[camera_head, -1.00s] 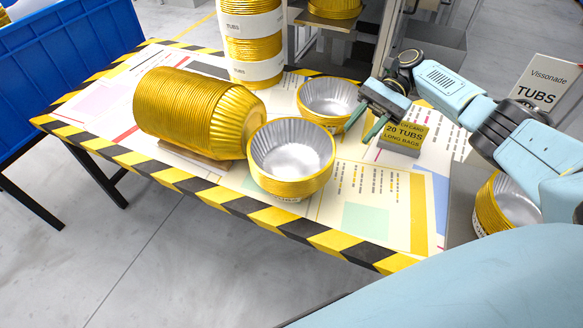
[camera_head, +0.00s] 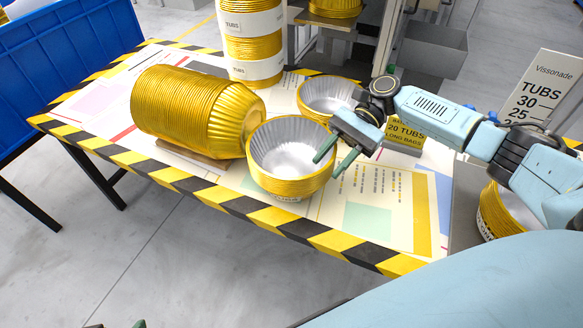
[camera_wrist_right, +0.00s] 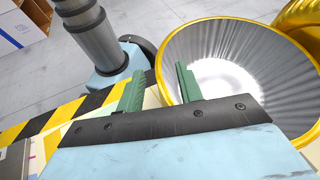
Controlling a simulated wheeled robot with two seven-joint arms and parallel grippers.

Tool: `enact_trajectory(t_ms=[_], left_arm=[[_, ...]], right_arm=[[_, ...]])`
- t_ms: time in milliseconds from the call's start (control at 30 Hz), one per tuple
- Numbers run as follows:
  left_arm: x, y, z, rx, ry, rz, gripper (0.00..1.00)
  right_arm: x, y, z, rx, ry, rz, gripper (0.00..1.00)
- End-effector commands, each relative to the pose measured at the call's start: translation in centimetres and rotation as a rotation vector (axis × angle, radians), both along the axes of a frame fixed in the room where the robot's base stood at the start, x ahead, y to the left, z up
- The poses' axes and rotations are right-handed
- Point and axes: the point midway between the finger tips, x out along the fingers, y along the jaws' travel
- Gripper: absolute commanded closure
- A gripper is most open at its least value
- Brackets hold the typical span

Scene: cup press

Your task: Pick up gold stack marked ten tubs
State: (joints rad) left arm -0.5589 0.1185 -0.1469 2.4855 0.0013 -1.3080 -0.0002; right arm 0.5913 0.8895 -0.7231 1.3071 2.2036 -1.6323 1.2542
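A short gold stack of fluted tubs (camera_head: 290,158), silver inside, stands upright at the table's front. Its white label is mostly hidden below, and I cannot read a ten on it. My right gripper (camera_head: 331,164) is open and empty at the right rim of this stack. In the right wrist view the stack (camera_wrist_right: 232,70) is on the right. One green finger overlaps its rim and the other is outside it; I cannot tell the height gap. Another short stack (camera_head: 326,95) stands behind, partly hidden by my right gripper. Of my left gripper, only a green tip (camera_head: 140,324) shows at the bottom edge.
A long gold stack (camera_head: 190,110) lies on its side at left. A tall labelled stack (camera_head: 252,45) stands behind. A yellow "20 TUBS" sign (camera_head: 405,131) is beside my right arm. Another stack (camera_head: 500,213) is at right.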

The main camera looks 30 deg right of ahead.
Motion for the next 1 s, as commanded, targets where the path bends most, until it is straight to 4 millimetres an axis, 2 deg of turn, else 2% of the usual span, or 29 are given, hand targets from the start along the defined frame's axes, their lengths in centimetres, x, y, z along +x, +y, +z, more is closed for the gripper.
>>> enact_trajectory(t_ms=[300, 500, 600, 1000], left_arm=[[0.44, -0.16, 0.22, -0.006, -0.026, -0.003, 0.49], [0.43, -0.15, 0.19, -0.005, -0.026, -0.003, 0.49], [0.43, -0.15, 0.19, -0.005, -0.026, -0.003, 0.49], [0.42, -0.15, 0.19, -0.004, -0.025, -0.003, 0.49]], right_arm=[[-0.12, 0.34, -0.12, 0.000, 0.001, -0.001, 0.64], [-0.12, 0.33, -0.11, 0.000, 0.000, -0.001, 0.90], [-0.12, 0.32, -0.11, 0.000, 0.000, -0.001, 1.00], [-0.08, 0.33, -0.06, 0.001, -0.002, -0.001, 1.00]])
